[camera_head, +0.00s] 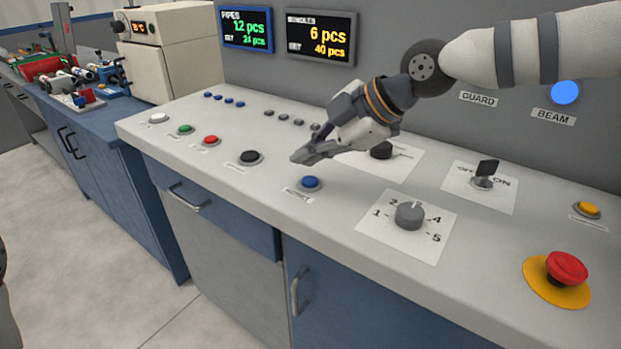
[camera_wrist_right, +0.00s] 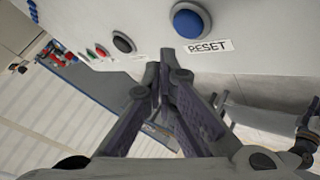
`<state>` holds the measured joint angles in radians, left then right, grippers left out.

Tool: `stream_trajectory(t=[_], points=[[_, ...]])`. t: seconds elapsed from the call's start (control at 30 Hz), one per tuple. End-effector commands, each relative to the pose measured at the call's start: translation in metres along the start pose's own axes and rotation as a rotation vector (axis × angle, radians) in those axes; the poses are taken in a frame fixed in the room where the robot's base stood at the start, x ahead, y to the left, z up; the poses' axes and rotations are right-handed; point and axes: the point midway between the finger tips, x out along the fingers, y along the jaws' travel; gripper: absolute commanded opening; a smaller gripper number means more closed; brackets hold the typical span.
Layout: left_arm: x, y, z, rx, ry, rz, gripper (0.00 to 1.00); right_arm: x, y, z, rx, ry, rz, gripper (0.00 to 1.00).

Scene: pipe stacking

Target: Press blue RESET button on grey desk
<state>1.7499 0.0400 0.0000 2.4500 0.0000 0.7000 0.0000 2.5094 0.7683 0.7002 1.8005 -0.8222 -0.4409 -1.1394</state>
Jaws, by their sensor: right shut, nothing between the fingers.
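The blue RESET button (camera_head: 311,183) sits near the front edge of the grey desk (camera_head: 260,122), with a label in front of it. In the right wrist view the blue button (camera_wrist_right: 190,21) is at the top, beside a label reading RESET (camera_wrist_right: 209,47). My right gripper (camera_head: 297,159) is shut and empty, and its fingertips are close to the button, a little above and to the left of it in the head view. In the wrist view the closed fingertips (camera_wrist_right: 167,58) appear just below the button, apart from it. My left gripper is not in view.
A black button (camera_head: 250,157), a red button (camera_head: 210,140) and a green button (camera_head: 185,129) stand to the left. A grey rotary knob (camera_head: 410,215) is to the right, with a red mushroom button (camera_head: 566,268) farther right. A dark switch (camera_head: 485,172) stands behind.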

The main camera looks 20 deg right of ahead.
Motion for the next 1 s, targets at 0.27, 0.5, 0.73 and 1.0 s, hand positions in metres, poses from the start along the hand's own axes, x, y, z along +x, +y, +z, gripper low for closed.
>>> stream_trajectory(t=[0.27,0.5,0.73,1.0], points=[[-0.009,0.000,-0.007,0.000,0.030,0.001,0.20,-0.022,0.016,-0.016,-0.003,0.001,0.007,0.00],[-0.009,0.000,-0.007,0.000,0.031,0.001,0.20,-0.024,0.017,-0.018,-0.001,0.001,0.002,0.00],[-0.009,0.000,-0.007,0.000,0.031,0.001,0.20,-0.024,0.017,-0.018,-0.001,0.001,0.001,0.00],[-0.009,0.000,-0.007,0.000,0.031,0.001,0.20,-0.024,0.017,-0.018,-0.001,0.001,0.001,0.00]])
